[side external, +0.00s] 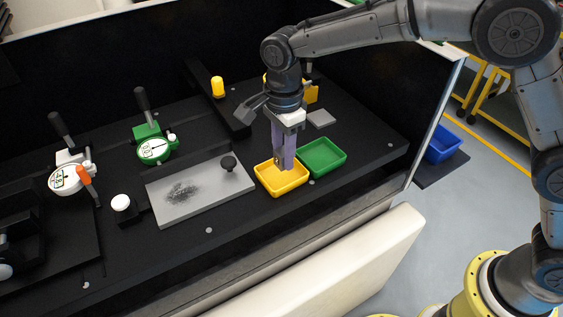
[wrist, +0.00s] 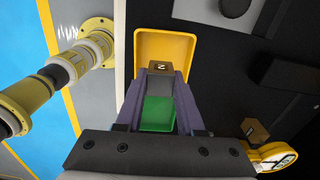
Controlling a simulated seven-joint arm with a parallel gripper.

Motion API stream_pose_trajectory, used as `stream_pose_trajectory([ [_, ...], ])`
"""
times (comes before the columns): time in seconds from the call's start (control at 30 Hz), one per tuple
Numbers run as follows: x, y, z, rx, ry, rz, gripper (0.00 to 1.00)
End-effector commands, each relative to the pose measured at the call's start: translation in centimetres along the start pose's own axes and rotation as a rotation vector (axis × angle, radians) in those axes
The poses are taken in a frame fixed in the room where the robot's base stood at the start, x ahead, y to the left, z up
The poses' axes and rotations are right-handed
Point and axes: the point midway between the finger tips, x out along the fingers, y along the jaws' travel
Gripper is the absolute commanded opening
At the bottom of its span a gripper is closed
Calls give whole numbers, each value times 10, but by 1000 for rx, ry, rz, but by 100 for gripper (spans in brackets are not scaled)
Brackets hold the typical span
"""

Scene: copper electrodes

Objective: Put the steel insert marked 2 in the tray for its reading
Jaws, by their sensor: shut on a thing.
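My gripper (side external: 284,164) points down over the yellow tray (side external: 269,185), its purple fingers shut on the steel insert. In the wrist view the insert (wrist: 160,66) sits between the fingertips, with its marked face showing a sideways 2. The yellow tray (wrist: 187,42) lies behind it there. The insert's height above the tray floor is hard to tell. The green tray (side external: 323,152) stands just right of the yellow one and looks empty; it also shows between the fingers in the wrist view (wrist: 158,113).
A green gauge (side external: 154,150) and a white gauge (side external: 66,180) stand left. A yellow gauge (wrist: 276,157) with a marked block (wrist: 254,130) beside it is partly hidden. A blue bin (side external: 443,144) is far right.

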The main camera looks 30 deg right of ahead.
Motion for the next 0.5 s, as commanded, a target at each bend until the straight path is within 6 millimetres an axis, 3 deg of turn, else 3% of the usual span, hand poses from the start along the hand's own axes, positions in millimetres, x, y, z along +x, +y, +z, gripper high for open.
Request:
stream_pose_trajectory([
  [0.3,34,-4,2,0,0,0,0],
  [0.5,35,-4,2,0,-1,-2,0],
])
